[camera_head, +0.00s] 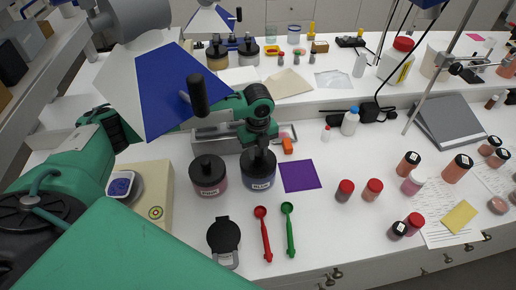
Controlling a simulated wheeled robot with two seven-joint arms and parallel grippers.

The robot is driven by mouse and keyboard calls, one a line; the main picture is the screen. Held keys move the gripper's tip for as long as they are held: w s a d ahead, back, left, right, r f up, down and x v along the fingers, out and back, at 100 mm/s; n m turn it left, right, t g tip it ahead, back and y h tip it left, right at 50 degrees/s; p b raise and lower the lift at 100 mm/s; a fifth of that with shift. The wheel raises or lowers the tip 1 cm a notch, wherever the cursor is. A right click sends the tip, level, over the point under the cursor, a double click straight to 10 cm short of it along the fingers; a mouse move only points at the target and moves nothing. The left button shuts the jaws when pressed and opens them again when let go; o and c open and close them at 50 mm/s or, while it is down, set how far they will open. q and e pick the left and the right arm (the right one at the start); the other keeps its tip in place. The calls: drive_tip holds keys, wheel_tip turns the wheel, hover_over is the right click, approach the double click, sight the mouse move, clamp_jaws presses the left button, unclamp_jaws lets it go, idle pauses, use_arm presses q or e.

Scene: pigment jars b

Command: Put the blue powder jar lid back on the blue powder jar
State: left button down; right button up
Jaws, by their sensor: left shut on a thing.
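The blue powder jar (258,182), dark with a label reading BLUE, stands upright on the white bench near the middle of the head view. My left gripper (258,141) points down directly above it, its fingers shut on the blue powder jar lid (258,157), which is black. The lid is at the jar's mouth; I cannot tell whether it is seated or slightly above. The fingers partly hide the lid's top. My right gripper is not in view.
A similar black-lidded jar (208,178) stands close on the left. A purple sheet (300,176) lies to the right. Red (264,235) and green (289,232) spoons and a black round item (223,236) lie in front. Several small bottles stand farther right.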

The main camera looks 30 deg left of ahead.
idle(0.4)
use_arm(q)
drive_tip(key=shift+f+p, duration=0.25)
drive_tip(key=shift+p, duration=0.1)
idle(0.4)
drive_tip(key=c, duration=1)
unclamp_jaws()
drive_tip(key=shift+c, duration=0.2)
wheel_tip(320, 180, up, 6)
drive_tip(key=p, duration=0.7)
